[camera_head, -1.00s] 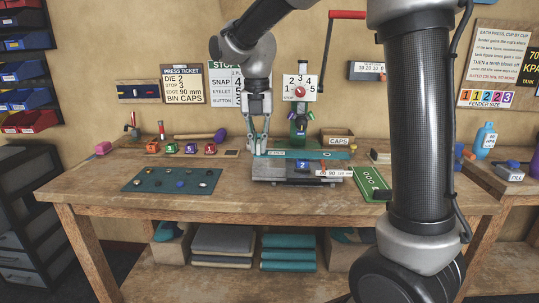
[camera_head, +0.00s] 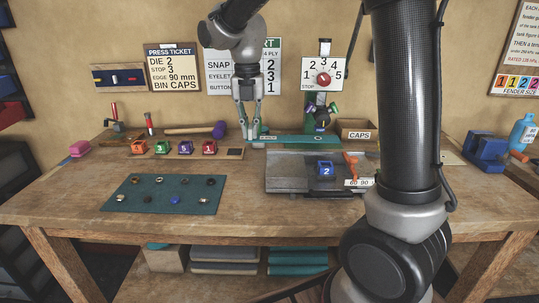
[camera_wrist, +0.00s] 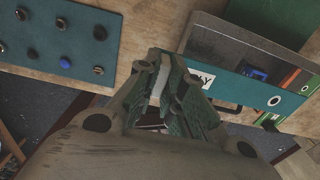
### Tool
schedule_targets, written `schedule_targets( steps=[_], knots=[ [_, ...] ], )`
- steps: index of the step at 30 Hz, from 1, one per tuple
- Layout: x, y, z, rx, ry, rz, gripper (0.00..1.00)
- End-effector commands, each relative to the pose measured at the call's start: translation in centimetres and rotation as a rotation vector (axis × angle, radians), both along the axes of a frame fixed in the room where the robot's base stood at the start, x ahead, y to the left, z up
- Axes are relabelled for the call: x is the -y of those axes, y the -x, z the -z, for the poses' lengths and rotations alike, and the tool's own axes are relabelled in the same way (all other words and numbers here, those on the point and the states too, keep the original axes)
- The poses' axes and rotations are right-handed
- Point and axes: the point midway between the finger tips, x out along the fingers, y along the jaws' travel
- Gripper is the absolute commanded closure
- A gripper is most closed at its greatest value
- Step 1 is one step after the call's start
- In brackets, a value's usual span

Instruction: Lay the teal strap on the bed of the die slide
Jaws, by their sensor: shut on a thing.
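My gripper (camera_head: 250,136) is shut on the left end of the teal strap (camera_head: 300,139), by its white label. The strap stretches flat to the right, at the rear of the grey die slide (camera_head: 284,180); I cannot tell its exact height above it. The slide carries a blue die marked 2 (camera_head: 325,169) and an orange stop (camera_head: 351,163) by a 60–90 scale. In the wrist view, the strap (camera_wrist: 235,92) runs right from my fingers (camera_wrist: 172,92), with a pale eyelet near its far end. The die slide (camera_wrist: 225,42) shows beyond it, its bed partly hidden by the strap.
A teal mat (camera_head: 165,206) with small fasteners lies at the left. Several coloured dies stand behind it, near a purple-headed mallet (camera_head: 218,131). The press (camera_head: 321,112) stands behind the slide, with a CAPS bin (camera_head: 356,130) beside it. My arm hides the bench's right part.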

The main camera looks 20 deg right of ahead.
Motion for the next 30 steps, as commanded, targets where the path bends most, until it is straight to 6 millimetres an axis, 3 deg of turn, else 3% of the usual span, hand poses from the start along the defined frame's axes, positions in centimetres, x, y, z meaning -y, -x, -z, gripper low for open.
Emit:
schedule_targets(
  steps=[3,16,26,27,30],
  knots=[
    [0.0,0.1,2.4,-0.004,0.002,0.0,1.0],
    [0.0,0.1,7.4,-0.003,0.001,0.0,1.0],
    [0.0,0.0,7.8,0.0,0.0,0.0,1.0],
    [0.0,0.0,7.8,0.0,0.0,0.0,0.86],
    [0.0,0.0,7.8,0.0,0.0,0.0,0.68]
  ],
)
